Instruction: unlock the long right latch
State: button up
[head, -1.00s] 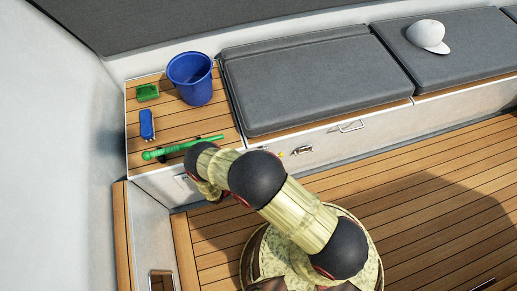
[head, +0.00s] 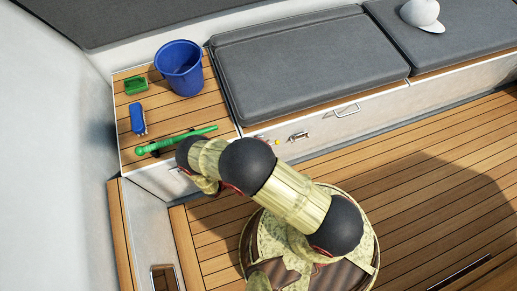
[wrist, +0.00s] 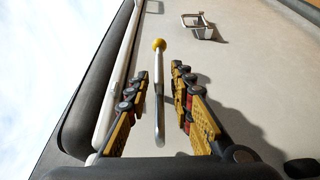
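In the wrist view, a long thin metal lever (wrist: 160,100) with a yellow ball knob (wrist: 159,45) stands against the pale locker front. I take it for the long latch. My gripper (wrist: 160,78) is open, one finger on each side of the lever, with a visible gap to both fingers. The knob lies just beyond the fingertips. In the head view, the yellow knob (head: 277,142) shows as a small spot on the locker front, and my own arm hides the gripper and most of the lever.
A short metal latch (head: 299,136) sits right of the knob, with a bar handle (head: 347,110) farther right. Above are grey cushions (head: 300,70). On the left wooden top are a blue bucket (head: 180,70), a blue brush (head: 138,119), a green scoop (head: 136,86) and a green stick (head: 175,140).

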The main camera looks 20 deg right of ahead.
jog(key=shift+o, duration=0.2)
jog(key=shift+a, duration=0.1)
jog(key=v, duration=1.2)
dwell(0.3)
